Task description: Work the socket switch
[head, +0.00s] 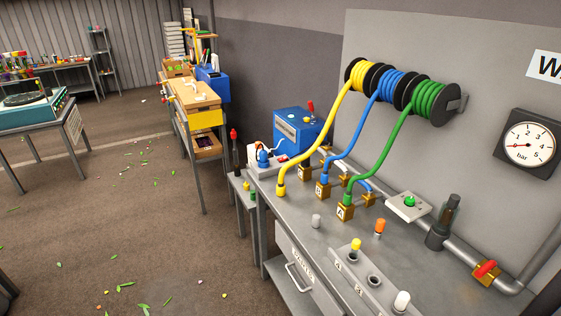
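A white socket box (256,173) stands at the far left end of the metal workbench (310,222). A blue plug (263,159) sits at it, and a small red part (283,158), which may be its switch, shows beside the plug. The switch position is too small to tell. A white cable rises from the socket toward a blue machine (290,138) behind it. Neither of my grippers is in view.
Yellow, blue and green hoses hang from wall reels (437,102) to brass fittings (345,211) on the bench. A grey rack (362,284) with coloured caps is near the front. A green button plate (408,207) and pipe run along the back. The floor at left is mostly open.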

